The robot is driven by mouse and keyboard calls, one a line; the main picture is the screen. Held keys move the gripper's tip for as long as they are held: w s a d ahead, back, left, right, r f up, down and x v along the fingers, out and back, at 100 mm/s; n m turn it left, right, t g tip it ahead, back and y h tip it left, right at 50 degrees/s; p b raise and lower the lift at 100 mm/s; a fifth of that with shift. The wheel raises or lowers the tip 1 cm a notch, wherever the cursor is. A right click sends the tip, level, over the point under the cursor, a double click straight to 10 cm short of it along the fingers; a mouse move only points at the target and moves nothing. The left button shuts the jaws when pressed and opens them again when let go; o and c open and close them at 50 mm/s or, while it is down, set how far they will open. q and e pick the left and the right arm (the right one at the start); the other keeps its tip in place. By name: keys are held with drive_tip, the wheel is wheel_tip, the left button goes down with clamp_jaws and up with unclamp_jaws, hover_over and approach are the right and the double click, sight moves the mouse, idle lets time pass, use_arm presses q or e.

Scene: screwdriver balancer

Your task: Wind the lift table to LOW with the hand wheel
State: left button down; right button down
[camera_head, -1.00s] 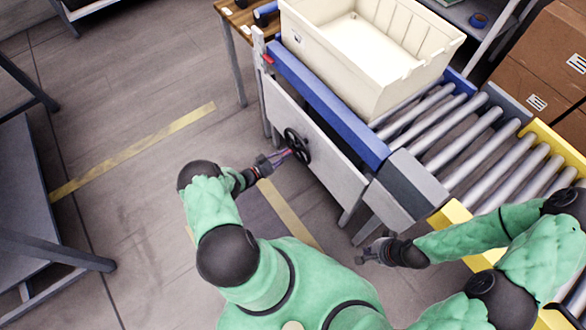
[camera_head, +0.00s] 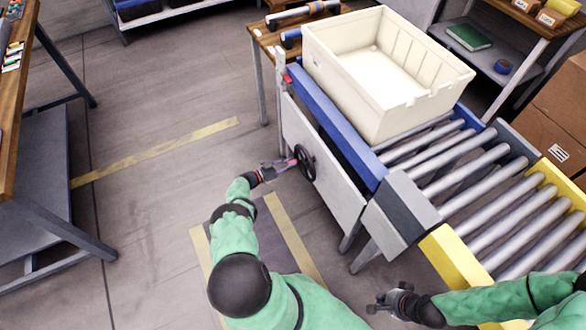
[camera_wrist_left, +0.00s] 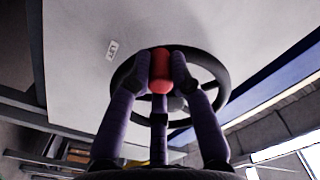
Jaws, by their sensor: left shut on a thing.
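The black hand wheel (camera_head: 306,163) is on the pale side panel (camera_head: 328,176) of the lift table. Its red handle knob (camera_wrist_left: 160,72) shows in the left wrist view. My left gripper (camera_head: 283,164) is shut on the knob, one finger on each side. The lift table has a blue side rail (camera_head: 340,128) and carries a cream tote (camera_head: 390,112). A red pointer (camera_head: 287,79) shows at the table's far left corner; its scale is too small to read. My right gripper (camera_head: 377,302) is empty and looks open, over the floor in front of the conveyor.
A roller conveyor (camera_head: 478,207) with yellow side rails runs right of the lift table. A wooden bench (camera_head: 262,38) stands behind it, and another table (camera_head: 45,170) is at the left. Cardboard boxes (camera_head: 548,145) are at the right. The floor left of the wheel is clear.

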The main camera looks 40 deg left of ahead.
use_arm(q)
drive_tip(key=shift+a+r, duration=0.15)
drive_tip(key=shift+a, duration=0.25)
drive_tip(key=c, duration=1.1)
unclamp_jaws()
drive_tip(key=shift+w, duration=0.1)
drive_tip(key=shift+d, duration=0.1)
drive_tip(key=shift+d+f, duration=0.2)
drive_tip(key=shift+d, duration=0.05)
